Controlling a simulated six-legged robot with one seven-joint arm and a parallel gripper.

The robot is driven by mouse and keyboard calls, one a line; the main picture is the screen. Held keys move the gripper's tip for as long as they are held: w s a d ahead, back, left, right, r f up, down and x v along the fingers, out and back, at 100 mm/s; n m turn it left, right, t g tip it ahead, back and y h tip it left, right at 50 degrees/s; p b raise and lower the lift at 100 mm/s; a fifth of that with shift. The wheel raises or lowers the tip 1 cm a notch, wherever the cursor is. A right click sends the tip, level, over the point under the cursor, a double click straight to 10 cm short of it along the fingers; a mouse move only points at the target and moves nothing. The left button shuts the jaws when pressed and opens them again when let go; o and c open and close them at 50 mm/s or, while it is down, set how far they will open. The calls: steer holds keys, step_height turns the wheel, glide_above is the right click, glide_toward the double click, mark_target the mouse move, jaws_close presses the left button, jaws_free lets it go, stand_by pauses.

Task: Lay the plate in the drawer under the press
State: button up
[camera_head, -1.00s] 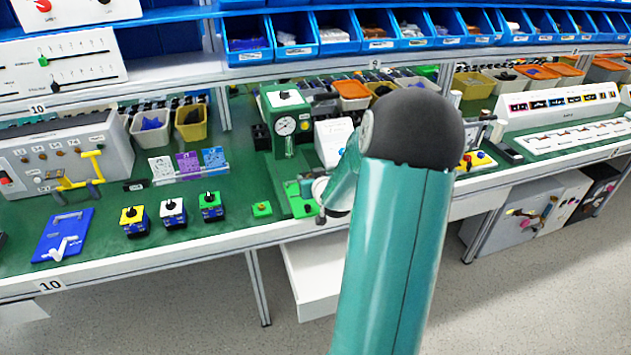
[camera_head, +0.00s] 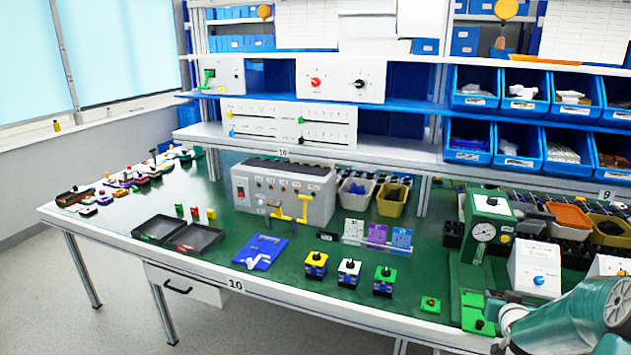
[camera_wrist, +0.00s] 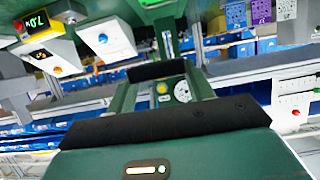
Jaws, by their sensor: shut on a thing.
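The press (camera_head: 488,225), green with a round dial, stands at the right of the bench in the head view. Its dial and frame also show in the wrist view (camera_wrist: 183,90). My arm enters the head view at the lower right, and its end is beside the green press base (camera_head: 478,312). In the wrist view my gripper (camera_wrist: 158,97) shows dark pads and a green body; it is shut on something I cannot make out. I cannot pick out the plate for sure. The drawer under the press is not in view now.
Yellow, white and green switch boxes (camera_head: 349,272) stand left of the press. A blue plate with a lever (camera_head: 260,252) and black trays (camera_head: 195,238) lie further left. A closed drawer (camera_head: 187,284) is under the bench's left part. Floor at the left is free.

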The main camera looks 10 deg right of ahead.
steer(key=w+a+f+n+t+y, duration=0.1)
steer(key=w+a+f+n+y, duration=0.2)
steer(key=a, duration=0.8)
steer(key=w+a+f, duration=0.4)
steer(key=w+a, duration=0.1)
steer(key=a, duration=0.6)
steer(key=w+a+f+n+t+y, duration=0.1)
steer(key=w+a+f+n+y, duration=0.2)
steer(key=a, duration=0.8)
steer(key=a+f, duration=0.3)
steer(key=a, duration=0.5)
steer(key=s+f, duration=0.4)
steer(key=f, duration=0.1)
steer(key=shift+s+d+f, duration=0.15)
steer(key=shift+s+f, duration=0.05)
steer(key=shift+s, duration=0.2)
